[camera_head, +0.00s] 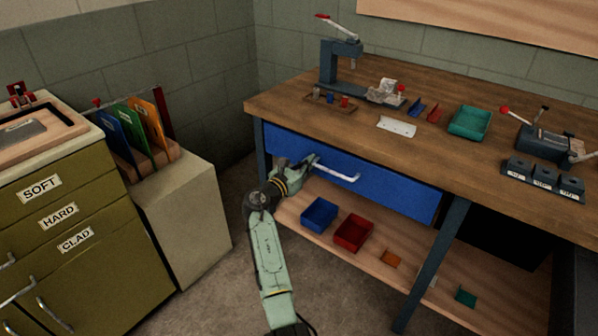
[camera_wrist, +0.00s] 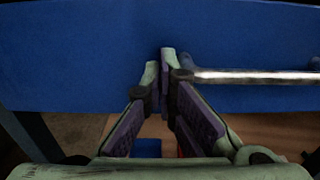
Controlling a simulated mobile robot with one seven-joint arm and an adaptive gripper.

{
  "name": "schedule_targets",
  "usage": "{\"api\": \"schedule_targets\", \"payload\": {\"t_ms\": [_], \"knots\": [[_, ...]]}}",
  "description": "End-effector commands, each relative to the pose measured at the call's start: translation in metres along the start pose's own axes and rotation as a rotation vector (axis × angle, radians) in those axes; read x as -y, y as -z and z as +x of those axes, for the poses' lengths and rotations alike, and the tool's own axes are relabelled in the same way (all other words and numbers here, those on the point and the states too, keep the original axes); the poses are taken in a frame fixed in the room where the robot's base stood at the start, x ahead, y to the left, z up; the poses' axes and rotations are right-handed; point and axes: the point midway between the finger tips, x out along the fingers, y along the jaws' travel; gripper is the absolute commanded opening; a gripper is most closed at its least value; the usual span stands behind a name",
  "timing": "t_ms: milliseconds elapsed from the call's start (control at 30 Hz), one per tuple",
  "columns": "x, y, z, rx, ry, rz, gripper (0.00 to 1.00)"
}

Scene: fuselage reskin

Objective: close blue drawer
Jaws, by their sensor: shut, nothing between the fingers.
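The blue drawer (camera_head: 398,189) is under the wooden workbench top, with a pale bar handle (camera_head: 337,170) across its front. In the wrist view the blue drawer front (camera_wrist: 80,50) fills the upper part, and the metal handle (camera_wrist: 255,76) runs off to the right. My gripper (camera_head: 311,158) is at the left end of the handle, close to the drawer front. In the wrist view my gripper (camera_wrist: 160,62) has its fingertips together with nothing between them, just left of the handle's end. Whether the tips touch the drawer front cannot be told.
The workbench (camera_head: 440,150) carries an arbor press (camera_head: 340,62), a green tray (camera_head: 469,122) and small tools. The lower shelf holds a blue bin (camera_head: 319,215) and a red bin (camera_head: 353,232). An olive cabinet (camera_head: 70,240) stands left. Floor between is clear.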

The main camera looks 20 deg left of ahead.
Motion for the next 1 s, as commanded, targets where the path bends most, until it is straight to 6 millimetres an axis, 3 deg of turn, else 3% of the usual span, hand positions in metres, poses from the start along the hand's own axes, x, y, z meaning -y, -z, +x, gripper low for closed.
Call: {"api": "schedule_targets", "payload": {"t_ms": [233, 667, 767, 1000], "knots": [[0.000, -0.001, 0.010, 0.001, -0.001, 0.000, 0.00], [0.001, -0.003, 0.009, 0.004, -0.001, 0.003, 0.00], [0.000, -0.003, -0.002, 0.005, -0.002, 0.003, 0.00], [-0.002, 0.000, -0.054, 0.001, -0.004, -0.001, 0.00]]}}
